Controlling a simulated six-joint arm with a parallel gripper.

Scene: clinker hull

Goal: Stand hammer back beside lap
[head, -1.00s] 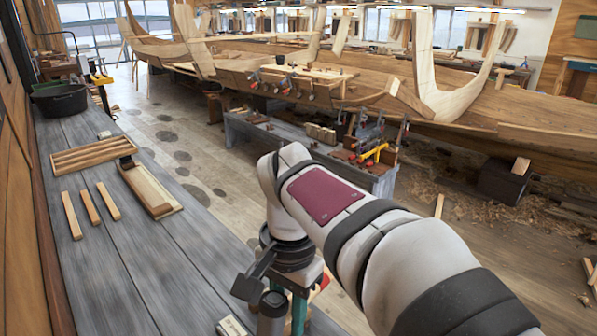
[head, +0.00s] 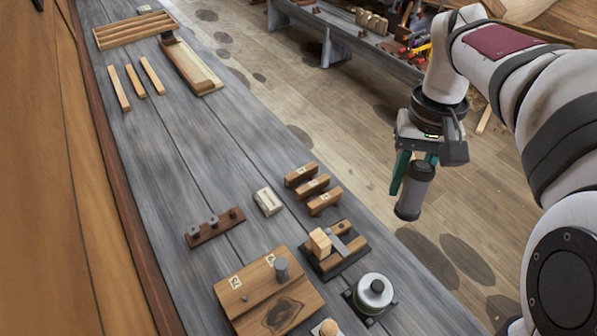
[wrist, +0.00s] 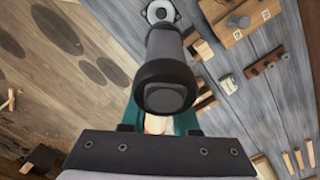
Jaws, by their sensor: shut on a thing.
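My gripper (head: 408,172) has teal fingers and hangs over the floor, right of the bench. It is shut on a dark grey cylinder with a black end band, apparently the hammer (head: 414,190). It fills the middle of the wrist view (wrist: 165,75). A reddish, pale part shows between the fingers there; the grip itself is mostly hidden. Two overlapping planks, likely the lap (head: 192,68), lie at the bench's far end. Nearer is a wooden board (head: 245,292) with tags and a grey upright cylinder. I cannot tell which of these the task calls the lap.
The grey bench (head: 190,150) also holds a peg rail (head: 215,227), a pale block (head: 267,201), several wooden blocks (head: 312,185), a dark-based fixture (head: 335,250) and a round metal piece (head: 373,292). Its middle stretch is clear.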

